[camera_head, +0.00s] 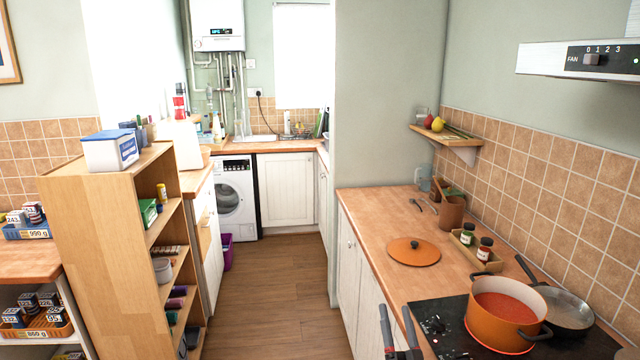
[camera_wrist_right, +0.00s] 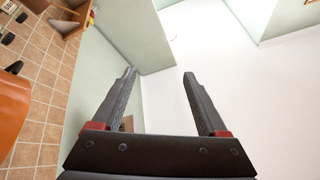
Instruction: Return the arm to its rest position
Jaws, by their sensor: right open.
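My right gripper (camera_head: 396,328) shows at the bottom of the head view, in front of the counter's left edge and just left of the hob. Its two dark fingers point up and stand apart, with nothing between them. In the right wrist view the open gripper (camera_wrist_right: 160,88) is seen against a pale wall and ceiling, and it touches nothing. The rest of my right arm is out of the picture. My left gripper is not in view.
An orange pot (camera_head: 508,312) of red sauce stands on the black hob (camera_head: 450,325), with a frying pan (camera_head: 570,305) beside it. An orange lid (camera_head: 413,251) lies on the counter (camera_head: 375,215). A wooden shelf unit (camera_head: 110,220) stands left. The floor (camera_head: 275,290) between is clear.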

